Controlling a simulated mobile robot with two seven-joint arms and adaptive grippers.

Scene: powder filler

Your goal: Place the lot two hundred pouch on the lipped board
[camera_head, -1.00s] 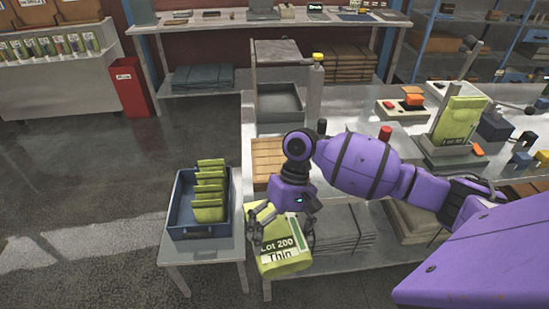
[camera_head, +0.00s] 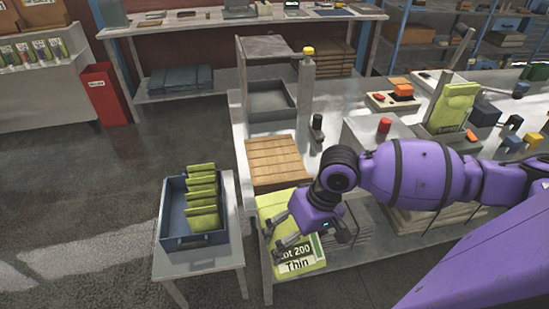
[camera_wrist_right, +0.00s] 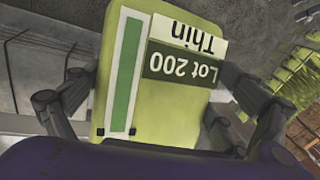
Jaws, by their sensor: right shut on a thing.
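The lot two hundred pouch (camera_head: 302,259) is yellow-green, with a label reading "Lot 200 Thin". My right gripper (camera_head: 292,240) is shut on it, at the near left end of the workbench. In the wrist view the pouch (camera_wrist_right: 150,75) lies between the fingers of the gripper (camera_wrist_right: 148,112), label facing the camera. In the head view the hand covers its middle. A slatted wooden board (camera_head: 275,160), which seems to be the lipped board, lies bare on the bench just beyond the pouch. My left gripper is not in view.
A blue-grey bin (camera_head: 194,240) with several green pouches stands on a small table (camera_head: 207,262) left of the bench. A grey stand (camera_head: 268,45) with a yellow-topped post (camera_head: 308,62) rises behind the board. A red knob (camera_head: 384,125) is right of it.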

